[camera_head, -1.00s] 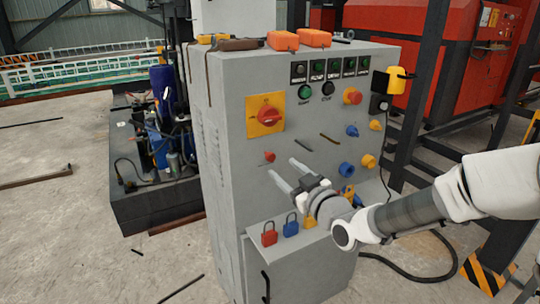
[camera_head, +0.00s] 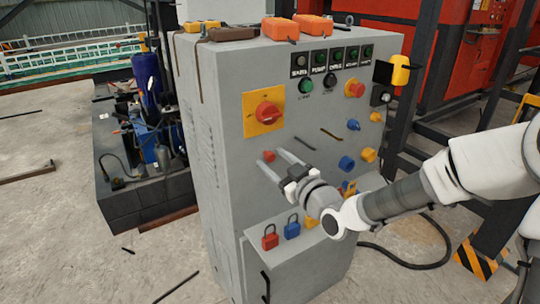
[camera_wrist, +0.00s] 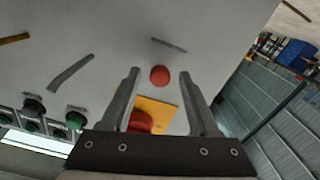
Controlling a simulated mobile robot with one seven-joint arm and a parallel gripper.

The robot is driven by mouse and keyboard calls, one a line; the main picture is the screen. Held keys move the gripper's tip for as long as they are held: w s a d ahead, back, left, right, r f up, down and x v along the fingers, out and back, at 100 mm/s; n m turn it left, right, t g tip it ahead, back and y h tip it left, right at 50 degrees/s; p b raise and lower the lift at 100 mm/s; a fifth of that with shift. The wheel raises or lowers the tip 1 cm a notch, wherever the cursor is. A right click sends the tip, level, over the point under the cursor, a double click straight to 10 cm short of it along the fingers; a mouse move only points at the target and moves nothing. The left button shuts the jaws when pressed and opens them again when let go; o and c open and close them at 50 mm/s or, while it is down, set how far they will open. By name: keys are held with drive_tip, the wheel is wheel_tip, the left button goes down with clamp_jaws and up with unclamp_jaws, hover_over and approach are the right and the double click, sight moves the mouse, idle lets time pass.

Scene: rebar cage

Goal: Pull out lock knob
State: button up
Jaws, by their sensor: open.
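The small red knob (camera_head: 268,156) sits on the sloped grey panel of the control cabinet, below the yellow-plated rotary switch. In the wrist view the red knob (camera_wrist: 159,75) lies midway between my fingertips, with clear space on both sides. My gripper (camera_head: 275,158) is open, its two fingers pointing at the panel by the knob. In the wrist view my gripper (camera_wrist: 159,76) holds nothing. I cannot tell how far the fingertips are from the panel surface.
The red rotary switch on its yellow plate (camera_head: 250,127) is close above. Short dark rods (camera_head: 305,145) stand out to the right, with blue and yellow knobs beyond. Red and blue padlocks (camera_head: 270,238) sit on the ledge below. Orange boxes (camera_head: 309,25) lie on top.

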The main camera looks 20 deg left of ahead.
drive_tip(key=shift+w+a, duration=0.1)
drive_tip(key=shift+a, duration=0.1)
drive_tip(key=shift+c, duration=0.3)
clamp_jaws()
idle(1.3)
